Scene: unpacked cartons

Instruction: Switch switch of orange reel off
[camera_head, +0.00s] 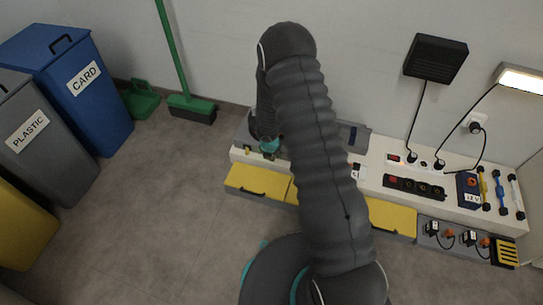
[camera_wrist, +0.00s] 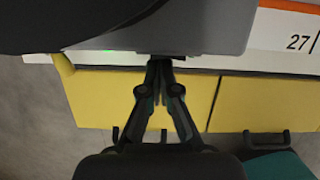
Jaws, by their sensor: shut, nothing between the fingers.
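I cannot make out the orange reel or its switch for certain in either view; my arm covers part of the bench in the head view. In the wrist view my gripper (camera_wrist: 160,68) is shut and empty, its fingertips at the lower edge of a large grey body (camera_wrist: 215,28) at the bench's front edge. Whether they touch it I cannot tell. A tiny green light (camera_wrist: 109,51) glows left of the fingertips. In the head view my gripper (camera_head: 270,154) is small and partly hidden, at the bench's left end.
The white bench (camera_head: 376,150) has yellow drawers (camera_head: 258,179) with dark handles below. A black socket strip (camera_head: 415,187) with a red switch and a 12 V box (camera_head: 468,190) stand right. A blue bin (camera_head: 75,85) and grey bin (camera_head: 40,135) stand left.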

